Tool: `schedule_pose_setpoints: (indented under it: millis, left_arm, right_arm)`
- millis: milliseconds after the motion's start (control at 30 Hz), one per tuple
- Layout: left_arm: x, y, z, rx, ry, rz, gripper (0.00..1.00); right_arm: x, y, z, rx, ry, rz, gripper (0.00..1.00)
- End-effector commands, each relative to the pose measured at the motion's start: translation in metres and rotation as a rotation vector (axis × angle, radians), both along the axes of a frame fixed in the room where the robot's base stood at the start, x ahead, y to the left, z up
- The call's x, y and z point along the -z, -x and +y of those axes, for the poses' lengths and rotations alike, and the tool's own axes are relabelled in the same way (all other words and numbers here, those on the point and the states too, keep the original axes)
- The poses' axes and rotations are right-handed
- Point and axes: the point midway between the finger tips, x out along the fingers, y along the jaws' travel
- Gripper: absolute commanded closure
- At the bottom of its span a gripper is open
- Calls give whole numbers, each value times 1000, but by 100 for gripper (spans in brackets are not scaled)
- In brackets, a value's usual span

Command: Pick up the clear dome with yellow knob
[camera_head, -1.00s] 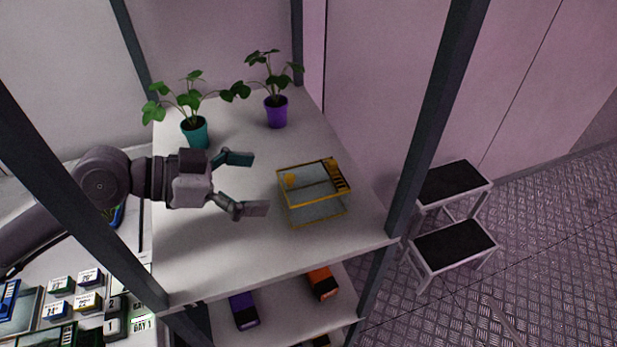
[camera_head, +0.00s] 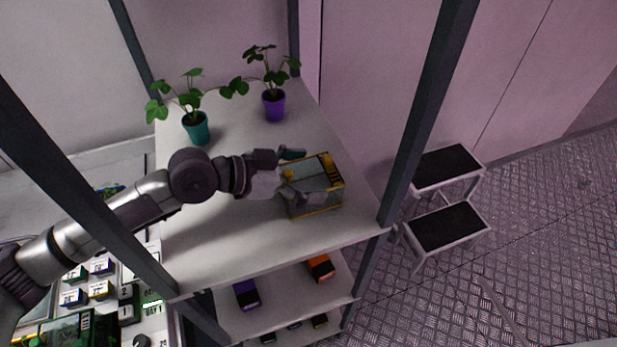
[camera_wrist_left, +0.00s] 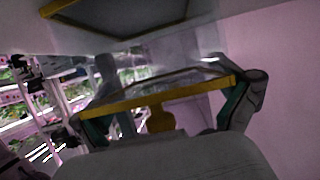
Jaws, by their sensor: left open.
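The clear box-shaped dome with yellow edges (camera_head: 322,203) stands on the white top shelf. A darker slotted yellow strip shows on its right side. My left gripper (camera_head: 305,175) is open at the dome's left part, its fingers apart and overlapping the dome in the head view. In the left wrist view, a yellow bar (camera_wrist_left: 160,98) with a yellow knob (camera_wrist_left: 160,119) lies between the two teal-padded fingers. Whether the fingers touch the dome I cannot tell. The gripper hides the dome's left part in the head view. My right gripper is not in view.
A plant in a teal pot (camera_head: 196,128) and one in a purple pot (camera_head: 273,106) stand at the back of the top shelf (camera_head: 225,235). Dark rack posts (camera_head: 428,115) frame it. A lower shelf holds purple and orange items (camera_head: 320,268). A step stool (camera_head: 447,227) stands right.

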Motion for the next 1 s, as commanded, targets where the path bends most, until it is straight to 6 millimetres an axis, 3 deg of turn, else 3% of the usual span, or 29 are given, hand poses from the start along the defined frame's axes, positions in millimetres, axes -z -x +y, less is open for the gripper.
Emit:
schedule_pose_setpoints:
  millis: [67,333,667,1000]
  left_arm:
    - [0,0,0,0,0,0,2]
    - [0,0,0,0,0,0,46]
    - [-10,0,0,2,2,-4,46]
    - [-74,0,0,1,2,-7,46]
  right_arm:
    - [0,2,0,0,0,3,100]
    - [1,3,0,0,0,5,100]
    - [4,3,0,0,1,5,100]
    - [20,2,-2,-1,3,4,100]
